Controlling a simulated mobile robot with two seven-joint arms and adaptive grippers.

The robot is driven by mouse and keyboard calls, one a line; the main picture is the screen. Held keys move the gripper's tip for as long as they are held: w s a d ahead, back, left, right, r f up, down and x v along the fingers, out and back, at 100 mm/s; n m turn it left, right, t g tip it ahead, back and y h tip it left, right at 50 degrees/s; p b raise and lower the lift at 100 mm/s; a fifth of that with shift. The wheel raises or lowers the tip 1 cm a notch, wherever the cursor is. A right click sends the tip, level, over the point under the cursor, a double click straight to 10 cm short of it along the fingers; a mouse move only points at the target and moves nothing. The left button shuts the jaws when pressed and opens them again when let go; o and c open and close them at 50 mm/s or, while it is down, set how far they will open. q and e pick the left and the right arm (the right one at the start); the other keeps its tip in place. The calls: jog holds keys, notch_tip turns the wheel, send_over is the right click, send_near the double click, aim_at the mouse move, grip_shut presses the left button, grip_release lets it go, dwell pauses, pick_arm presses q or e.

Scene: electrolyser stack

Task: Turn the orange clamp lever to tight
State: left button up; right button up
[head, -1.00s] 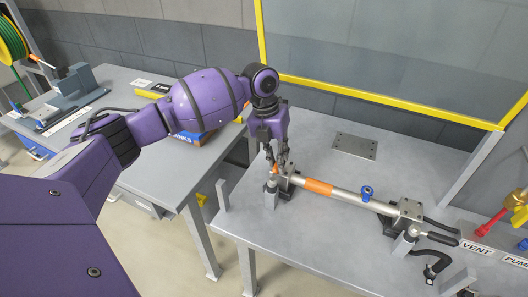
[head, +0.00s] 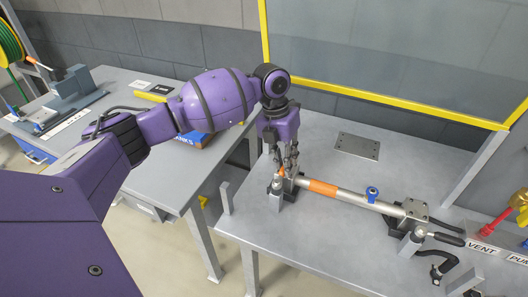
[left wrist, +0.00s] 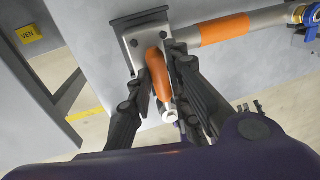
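The orange clamp lever (left wrist: 158,75) shows in the left wrist view, standing out from a grey metal clamp block (left wrist: 132,45) with its pale tip toward the camera. In the head view the lever (head: 280,171) is small and partly hidden by my fingers. My left gripper (head: 288,165) reaches down over the clamp at the left end of the tube. In the left wrist view its fingers (left wrist: 160,85) stand apart on either side of the lever. A gap shows on the left; the right finger is very close, and I cannot tell if it touches. My right gripper is out of view.
A steel tube with an orange band (head: 322,188) and a blue fitting (head: 372,193) runs right to a second clamp (head: 415,210) with a black handle. VENT and PUMP signs and a red handle (head: 487,229) are at the right. The bench behind the tube is mostly clear.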

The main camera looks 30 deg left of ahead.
pick_arm(q)
jog(key=o, duration=0.3)
jog(key=shift+r, duration=0.1)
jog(key=r, duration=0.4)
jog(key=a+r, duration=0.1)
jog(key=r, duration=0.2)
jog(key=a+r, duration=0.1)
jog(key=r, duration=0.3)
jog(key=shift+a+r, duration=0.15)
jog(key=shift+r, duration=0.2)
